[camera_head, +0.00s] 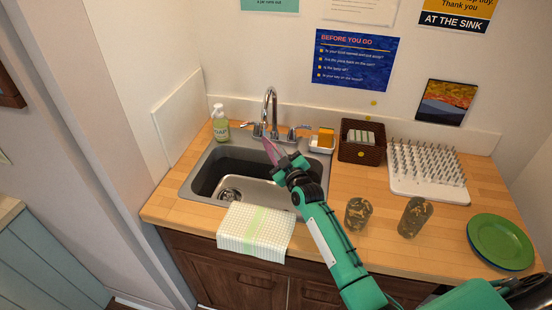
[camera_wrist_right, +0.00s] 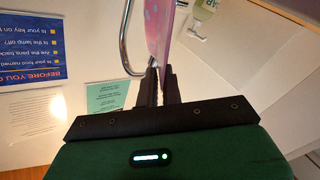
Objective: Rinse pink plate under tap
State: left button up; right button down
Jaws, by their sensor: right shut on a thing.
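The pink plate (camera_head: 270,151) is held on edge over the sink (camera_head: 208,178), close to the tap (camera_head: 269,107). My right gripper (camera_head: 283,164) is shut on the plate's rim. In the right wrist view the pink plate (camera_wrist_right: 164,30) has pale spots and stands edge-on between the dark fingers (camera_wrist_right: 165,80). The tap's curved spout (camera_wrist_right: 124,45) is just left of the plate there. I cannot tell whether water is running. My left gripper is not in view.
A soap bottle (camera_head: 220,124) stands left of the tap. A cloth (camera_head: 256,231) hangs over the front edge. A sponge dish (camera_head: 321,143), basket (camera_head: 362,151) and drying rack (camera_head: 428,185) stand to the right. Two glasses (camera_head: 357,214) (camera_head: 414,217) and green plates (camera_head: 499,241) are nearer my right arm.

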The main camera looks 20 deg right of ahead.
jog(key=shift+w+a, duration=0.1)
jog(key=shift+a, duration=0.05)
jog(key=shift+w+a, duration=0.2)
jog(key=shift+a, duration=0.25)
jog(key=shift+d, duration=0.1)
jog(key=shift+s+d, duration=0.3)
jog(key=shift+d, duration=0.2)
jog(key=shift+s+a+r+p, duration=0.1)
jog(key=shift+p, duration=0.2)
jog(key=s+a+p, duration=0.3)
jog(key=s+p, duration=0.1)
jog(key=s, duration=0.3)
jog(key=shift+a, duration=0.25)
